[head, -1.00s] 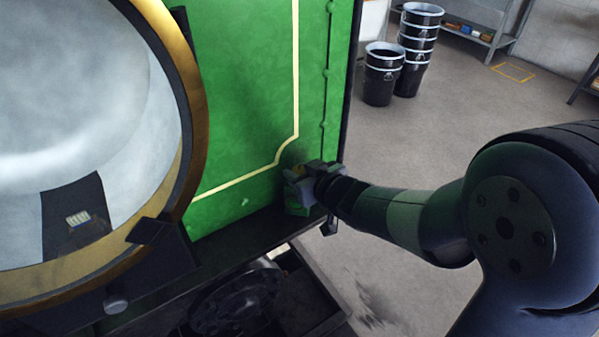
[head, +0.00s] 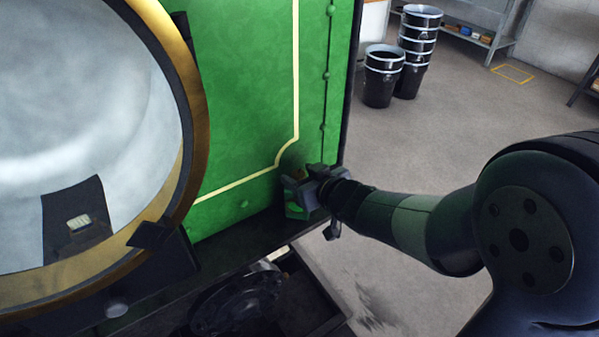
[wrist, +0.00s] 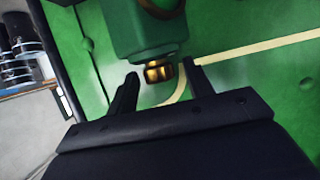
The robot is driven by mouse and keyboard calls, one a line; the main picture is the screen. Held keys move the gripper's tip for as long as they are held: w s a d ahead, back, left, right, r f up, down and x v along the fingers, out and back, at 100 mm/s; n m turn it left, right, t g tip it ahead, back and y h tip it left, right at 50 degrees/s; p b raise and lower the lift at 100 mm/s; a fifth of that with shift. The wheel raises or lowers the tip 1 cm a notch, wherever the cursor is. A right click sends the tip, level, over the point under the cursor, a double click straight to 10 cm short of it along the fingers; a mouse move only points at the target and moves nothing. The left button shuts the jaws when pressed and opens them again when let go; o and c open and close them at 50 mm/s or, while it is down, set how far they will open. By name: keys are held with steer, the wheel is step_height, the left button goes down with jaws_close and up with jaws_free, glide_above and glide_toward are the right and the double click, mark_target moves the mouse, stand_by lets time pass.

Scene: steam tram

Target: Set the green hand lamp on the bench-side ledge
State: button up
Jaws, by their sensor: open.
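The green hand lamp (head: 295,211) stands at the right end of the dark ledge (head: 235,243), close against the green panel. My gripper (head: 304,184) is at the lamp and hides part of it in the head view. In the wrist view the lamp's green body (wrist: 142,32) fills the top middle, with a brass knob (wrist: 160,73) below it. My gripper's fingers (wrist: 160,80) are open, one on each side of the knob, with gaps visible. The lamp's base is partly hidden, so its exact contact with the ledge is hard to see.
The green panel (head: 245,90) with a cream line rises behind the ledge. A large brass-rimmed round front (head: 195,110) is at left. Black buckets (head: 382,80) stand on the open floor at back right. Dark machinery (head: 237,300) lies below the ledge.

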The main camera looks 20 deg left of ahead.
steer(key=p+v, duration=0.2)
steer(key=v, duration=0.9)
steer(key=shift+p, duration=0.35)
steer(key=b+x, duration=0.3)
steer(key=x, duration=0.9)
steer(key=shift+f, duration=0.15)
steer(key=shift+s+d+r, duration=0.15)
steer(key=shift+s+r, duration=0.05)
steer(key=shift+r, duration=0.55)
steer(key=shift+f, duration=0.1)
